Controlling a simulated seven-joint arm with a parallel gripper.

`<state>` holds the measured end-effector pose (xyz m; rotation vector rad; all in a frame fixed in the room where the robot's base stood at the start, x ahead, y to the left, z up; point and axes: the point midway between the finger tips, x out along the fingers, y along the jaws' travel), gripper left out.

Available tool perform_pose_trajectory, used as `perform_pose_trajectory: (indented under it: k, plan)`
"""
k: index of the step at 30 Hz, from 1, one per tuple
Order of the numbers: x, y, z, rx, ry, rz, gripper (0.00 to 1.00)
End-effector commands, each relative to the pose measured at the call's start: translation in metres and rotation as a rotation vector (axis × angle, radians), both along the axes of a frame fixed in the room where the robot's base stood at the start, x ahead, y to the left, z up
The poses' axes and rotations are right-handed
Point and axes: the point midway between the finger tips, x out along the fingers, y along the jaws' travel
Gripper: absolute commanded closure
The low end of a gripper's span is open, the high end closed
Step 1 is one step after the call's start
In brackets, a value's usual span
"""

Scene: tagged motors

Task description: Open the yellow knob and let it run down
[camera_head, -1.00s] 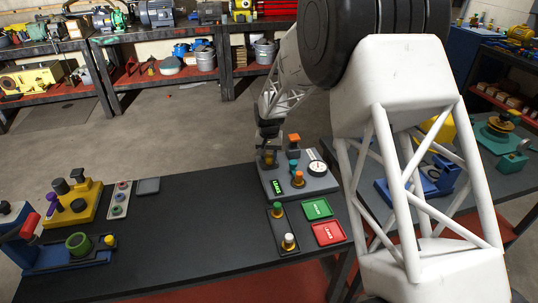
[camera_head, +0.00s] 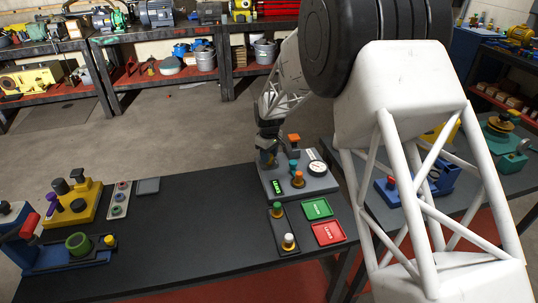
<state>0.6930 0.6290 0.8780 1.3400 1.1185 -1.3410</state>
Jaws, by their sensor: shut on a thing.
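A grey control box (camera_head: 298,187) stands at the back right of the dark bench. It carries a green-lit display (camera_head: 277,186), a round white gauge (camera_head: 316,168), an orange knob (camera_head: 298,179), a teal knob (camera_head: 293,167) and an orange handle (camera_head: 293,140). My gripper (camera_head: 267,160) points down at the box's back left corner, behind the display. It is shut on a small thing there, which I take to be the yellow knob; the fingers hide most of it. The display's text is too small to read surely.
In front of the box are a dark panel with a green knob (camera_head: 277,209) and a white knob (camera_head: 289,241), a green plate (camera_head: 317,209) and a red plate (camera_head: 327,233). A yellow fixture (camera_head: 75,203) stands far left. The bench middle is clear.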

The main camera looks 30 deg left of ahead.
Motion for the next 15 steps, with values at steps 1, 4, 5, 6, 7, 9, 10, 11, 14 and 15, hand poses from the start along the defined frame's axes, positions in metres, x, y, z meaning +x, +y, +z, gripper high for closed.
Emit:
perform_pose_trajectory:
  k: [1,4,5,6,7,9,10,11,14,15]
  plan:
    - [0.0006,0.0009,0.0013,0.002,-0.002,0.032,0.88]
    - [0.0006,0.0009,0.0013,0.002,-0.002,0.093,0.88]
    - [0.0006,0.0009,0.0013,0.002,-0.002,0.108,0.88]
    - [0.0006,0.0009,0.0014,0.002,-0.002,0.127,0.88]
    - [0.0006,0.001,0.0015,0.002,-0.002,0.139,0.88]
    - [0.0006,0.001,0.0017,0.003,-0.002,0.162,0.88]
    - [0.0006,0.0011,0.0018,0.003,-0.002,0.17,0.88]
    - [0.0006,0.0011,0.0018,0.003,-0.002,0.176,0.88]
    - [0.0006,0.0011,0.0019,0.003,-0.002,0.191,0.88]
    - [0.0006,0.0011,0.0019,0.003,-0.002,0.194,0.88]
